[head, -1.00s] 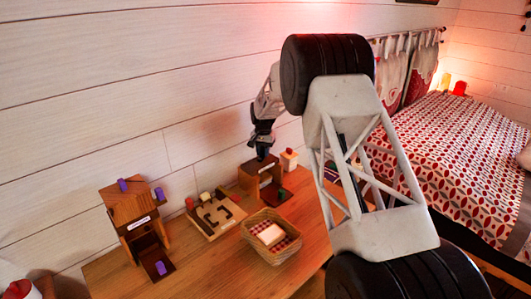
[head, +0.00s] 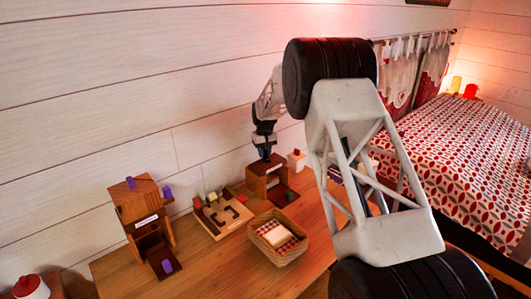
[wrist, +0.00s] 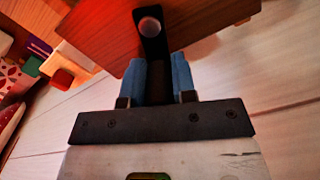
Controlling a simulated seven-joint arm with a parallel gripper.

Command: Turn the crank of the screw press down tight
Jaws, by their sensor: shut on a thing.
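The screw press (head: 257,183) is a brown wooden frame near the wall, beyond the basket. In the wrist view its reddish-brown wood (wrist: 215,15) fills the top. The crank (wrist: 153,45) is a black bar with a round grey end, seen close up in that view. My gripper (wrist: 160,82) has its two blue fingers on either side of the black bar and is shut on it. In the head view my gripper (head: 264,153) is small, pointing down over the top of the press. The crank cannot be made out clearly there, and the screw's lower end is hidden.
On the wooden table (head: 222,262) stand a wooden tower (head: 140,212) with purple pegs, a board with cut-outs (head: 222,215), a wicker basket (head: 280,258) with a checked cloth, and a white box (head: 296,160). The wall is close behind. A bed (head: 450,150) is at right.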

